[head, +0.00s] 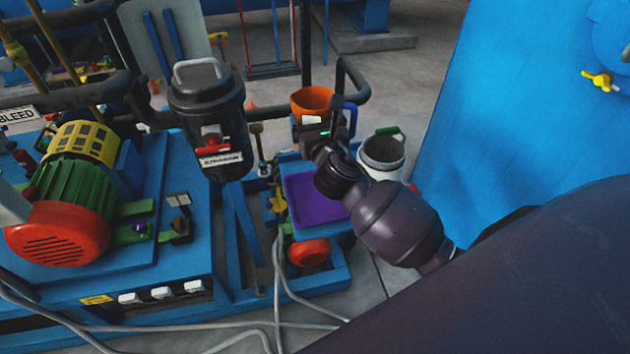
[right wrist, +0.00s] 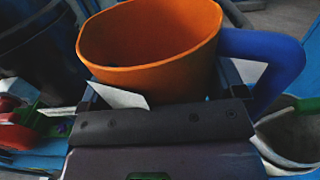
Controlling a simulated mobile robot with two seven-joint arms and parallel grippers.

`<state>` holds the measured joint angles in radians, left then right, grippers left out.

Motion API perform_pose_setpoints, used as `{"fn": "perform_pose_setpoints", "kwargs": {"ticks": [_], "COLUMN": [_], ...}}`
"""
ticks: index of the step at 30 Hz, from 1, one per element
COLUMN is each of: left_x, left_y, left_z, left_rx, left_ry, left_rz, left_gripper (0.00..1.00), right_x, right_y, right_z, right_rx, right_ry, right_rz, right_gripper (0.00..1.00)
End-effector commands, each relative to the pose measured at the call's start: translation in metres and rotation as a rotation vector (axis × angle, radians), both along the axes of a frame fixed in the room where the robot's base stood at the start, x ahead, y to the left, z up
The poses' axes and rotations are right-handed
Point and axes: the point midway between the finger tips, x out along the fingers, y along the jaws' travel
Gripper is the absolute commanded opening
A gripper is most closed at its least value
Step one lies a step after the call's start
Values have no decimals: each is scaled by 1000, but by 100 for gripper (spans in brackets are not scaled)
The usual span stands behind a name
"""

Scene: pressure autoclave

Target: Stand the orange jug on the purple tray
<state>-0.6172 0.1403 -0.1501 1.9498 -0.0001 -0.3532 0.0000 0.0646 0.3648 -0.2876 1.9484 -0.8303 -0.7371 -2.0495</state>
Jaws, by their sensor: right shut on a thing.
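The orange jug (head: 312,99) is upright, with its open mouth facing up. It fills the top of the right wrist view (right wrist: 150,50), where its blue handle (right wrist: 265,60) sticks out to the right. My right gripper (head: 318,121) is shut on the jug's body, and the gripper hides the lower part of the jug. The purple tray (head: 312,205) lies flat on a blue stand, lower in the head view than the jug. My arm covers the tray's right corner. The jug appears held above and behind the tray. My left gripper is not in view.
A dark canister (head: 208,105) stands left of the jug. A white bucket (head: 383,155) with a green handle is to the right. A black pipe (head: 354,80) passes behind the jug. A green and red motor (head: 70,210) is at left. The tray's visible surface looks empty.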

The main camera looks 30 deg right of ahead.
Motion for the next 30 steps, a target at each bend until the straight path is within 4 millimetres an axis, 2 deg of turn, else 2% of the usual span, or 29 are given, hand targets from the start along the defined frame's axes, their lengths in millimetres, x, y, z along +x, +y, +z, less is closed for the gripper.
{"fn": "perform_pose_setpoints", "kwargs": {"ticks": [3, 15, 18, 26, 30], "left_x": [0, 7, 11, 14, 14], "left_y": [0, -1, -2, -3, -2], "left_z": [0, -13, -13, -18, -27], "left_rx": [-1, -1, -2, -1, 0], "left_ry": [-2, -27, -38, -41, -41], "left_rz": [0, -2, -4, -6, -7], "left_gripper": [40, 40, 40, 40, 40], "right_x": [-1, -1, -1, -1, -1], "right_y": [0, 1, 1, 1, 1], "right_z": [-29, -116, -131, -148, -170], "right_rx": [3, 1, 0, 1, 0], "right_ry": [5, 3, 3, 2, 3], "right_rz": [-1, 1, 2, 2, 2], "right_gripper": [52, 52, 52, 52, 52]}}
